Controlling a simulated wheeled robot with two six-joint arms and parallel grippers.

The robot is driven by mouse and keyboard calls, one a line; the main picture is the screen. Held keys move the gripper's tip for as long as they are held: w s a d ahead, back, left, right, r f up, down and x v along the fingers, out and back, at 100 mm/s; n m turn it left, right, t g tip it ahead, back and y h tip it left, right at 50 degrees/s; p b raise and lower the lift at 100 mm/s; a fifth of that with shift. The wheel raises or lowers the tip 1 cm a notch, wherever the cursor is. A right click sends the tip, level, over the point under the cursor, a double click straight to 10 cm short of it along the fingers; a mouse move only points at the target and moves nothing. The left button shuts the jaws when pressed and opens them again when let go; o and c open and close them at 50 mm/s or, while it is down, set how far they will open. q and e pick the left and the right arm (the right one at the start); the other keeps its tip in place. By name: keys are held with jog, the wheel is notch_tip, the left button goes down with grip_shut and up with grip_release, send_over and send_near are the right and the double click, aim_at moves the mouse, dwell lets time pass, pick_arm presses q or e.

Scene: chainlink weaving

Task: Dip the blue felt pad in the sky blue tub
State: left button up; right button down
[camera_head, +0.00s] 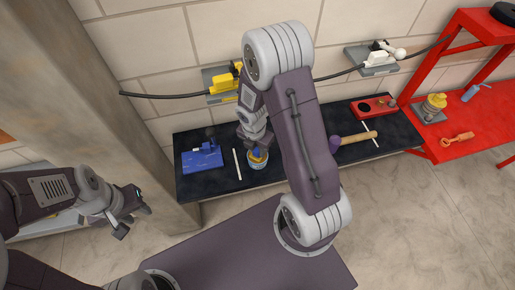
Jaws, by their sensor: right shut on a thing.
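The sky blue tub (258,165) stands on the dark bench top, left of its middle. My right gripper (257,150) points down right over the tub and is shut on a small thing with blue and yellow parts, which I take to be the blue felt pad. The fingers and arm hide most of it. I cannot tell whether its lower end touches what is inside the tub. My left gripper (132,211) is open and empty, away from the bench at the left, in front of the pillar.
On the dark bench (219,182) are a blue fixture (202,158), a white strip (237,164), a wooden-handled mallet (357,138) and a red block (372,107). A yellow fixture (222,83) is on the wall behind. A red workbench (480,118) stands at the right.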

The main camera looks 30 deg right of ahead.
jog(key=shift+s, duration=0.1)
dwell(0.5)
notch_tip(320, 180, up, 7)
jog(key=p, duration=0.8)
